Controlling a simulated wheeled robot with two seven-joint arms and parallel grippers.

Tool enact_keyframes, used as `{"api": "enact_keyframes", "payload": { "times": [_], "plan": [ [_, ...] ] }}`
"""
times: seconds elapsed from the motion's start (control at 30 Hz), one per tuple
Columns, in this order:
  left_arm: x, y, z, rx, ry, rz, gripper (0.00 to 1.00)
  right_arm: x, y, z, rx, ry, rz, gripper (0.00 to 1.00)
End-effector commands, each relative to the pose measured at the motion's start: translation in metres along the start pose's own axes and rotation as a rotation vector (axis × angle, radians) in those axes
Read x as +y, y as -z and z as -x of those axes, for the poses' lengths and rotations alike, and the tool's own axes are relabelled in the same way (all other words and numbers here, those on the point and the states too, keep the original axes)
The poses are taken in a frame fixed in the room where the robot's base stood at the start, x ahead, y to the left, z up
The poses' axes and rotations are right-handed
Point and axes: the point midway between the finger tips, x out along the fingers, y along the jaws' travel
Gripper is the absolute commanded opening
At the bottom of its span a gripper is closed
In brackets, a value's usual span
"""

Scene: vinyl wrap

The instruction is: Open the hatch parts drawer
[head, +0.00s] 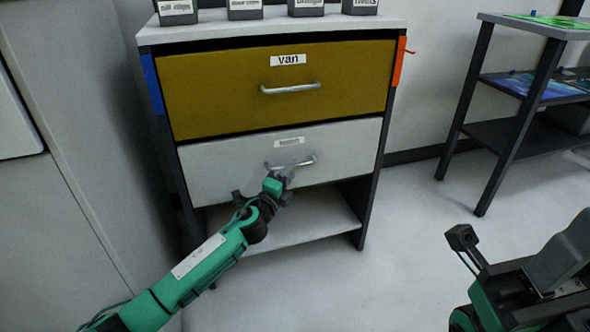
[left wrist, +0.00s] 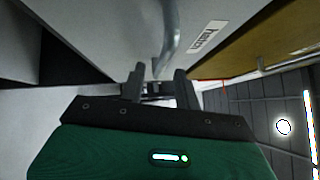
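The hatch parts drawer (head: 225,172) is the white lower drawer of the cabinet and appears shut. Its label (head: 289,142) is too small to read in the head view, and blurred in the left wrist view (left wrist: 207,37). A curved metal handle (head: 308,161) is on its front. My left gripper (head: 286,171) is at this handle. In the left wrist view its two fingers (left wrist: 158,80) are apart, with the handle (left wrist: 171,40) running down toward the gap between them. I cannot tell whether they touch it. My right arm shows at the lower right; its finger opening is not clear.
A mustard drawer (head: 220,95) labelled "van" is above, shut, with its own handle (head: 290,88). Labelled containers (head: 245,8) stand on the cabinet top. An open shelf (head: 305,222) is below. A dark rack (head: 500,135) stands right, with clear floor (head: 405,215) between.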

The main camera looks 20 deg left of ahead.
Motion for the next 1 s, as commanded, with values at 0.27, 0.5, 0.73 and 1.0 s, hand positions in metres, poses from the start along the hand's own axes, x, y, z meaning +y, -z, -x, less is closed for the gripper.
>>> {"api": "enact_keyframes", "payload": {
  "times": [0.27, 0.5, 0.73, 1.0],
  "plan": [
    [0.001, 0.001, -0.031, 0.001, 0.001, 0.001, 0.32, -0.005, 0.001, -0.003, 0.019, 0.012, -0.013, 0.36],
    [0.0, 0.0, -0.038, 0.0, 0.0, 0.001, 0.32, -0.007, 0.002, -0.007, 0.032, 0.018, -0.017, 0.36],
    [0.0, 0.0, -0.038, 0.0, 0.0, 0.001, 0.29, -0.007, 0.001, -0.007, 0.03, 0.017, -0.018, 0.36],
    [0.0, 0.0, -0.038, 0.0, 0.0, 0.001, 0.0, -0.007, 0.001, -0.006, 0.028, 0.015, -0.019, 0.36]
  ]
}}
